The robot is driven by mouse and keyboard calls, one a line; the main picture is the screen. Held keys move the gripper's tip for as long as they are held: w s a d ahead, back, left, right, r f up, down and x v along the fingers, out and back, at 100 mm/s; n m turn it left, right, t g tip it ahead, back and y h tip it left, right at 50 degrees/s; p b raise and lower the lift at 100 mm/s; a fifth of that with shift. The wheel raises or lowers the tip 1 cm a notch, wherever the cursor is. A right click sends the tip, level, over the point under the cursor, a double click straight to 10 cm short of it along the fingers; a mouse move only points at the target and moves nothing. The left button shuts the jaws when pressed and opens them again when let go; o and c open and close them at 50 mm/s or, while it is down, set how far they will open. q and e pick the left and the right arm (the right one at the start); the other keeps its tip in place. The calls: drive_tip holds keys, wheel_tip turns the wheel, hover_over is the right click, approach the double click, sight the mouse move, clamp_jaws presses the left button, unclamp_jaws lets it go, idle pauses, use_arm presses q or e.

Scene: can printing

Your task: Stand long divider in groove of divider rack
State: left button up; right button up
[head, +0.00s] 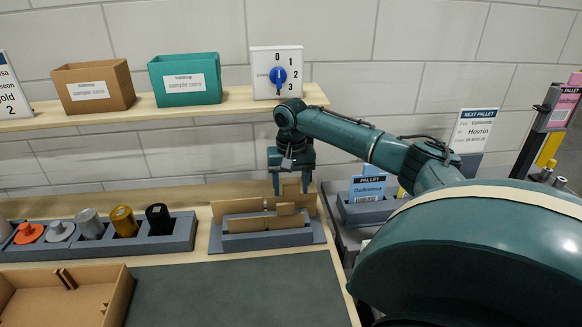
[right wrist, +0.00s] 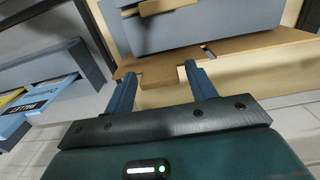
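The grey divider rack (head: 268,240) stands on the wooden table, below my right gripper. Brown cardboard dividers are at the rack. A long one (head: 242,206) stands on edge toward its back, another long piece (head: 256,222) is in front of it, and short pieces stand at its right. My right gripper (head: 291,188) points down over the back right of the rack, fingers apart around the upper part of a brown piece. In the right wrist view, a long brown strip (right wrist: 250,47) crosses beyond the parted fingers (right wrist: 162,88). I cannot tell whether they touch it. My left gripper is out of view.
A grey holder (head: 183,236) with several cylinders stands left of the rack. An open brown box (head: 120,297) and a dark mat (head: 235,290) are in front. A shelf (head: 130,108) with two bins runs above. A grey pallet-card tray (head: 360,212) is at right.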

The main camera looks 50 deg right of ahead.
drive_tip(key=shift+o, duration=0.8)
wheel_tip(320, 180, up, 13)
drive_tip(key=shift+b, duration=0.35)
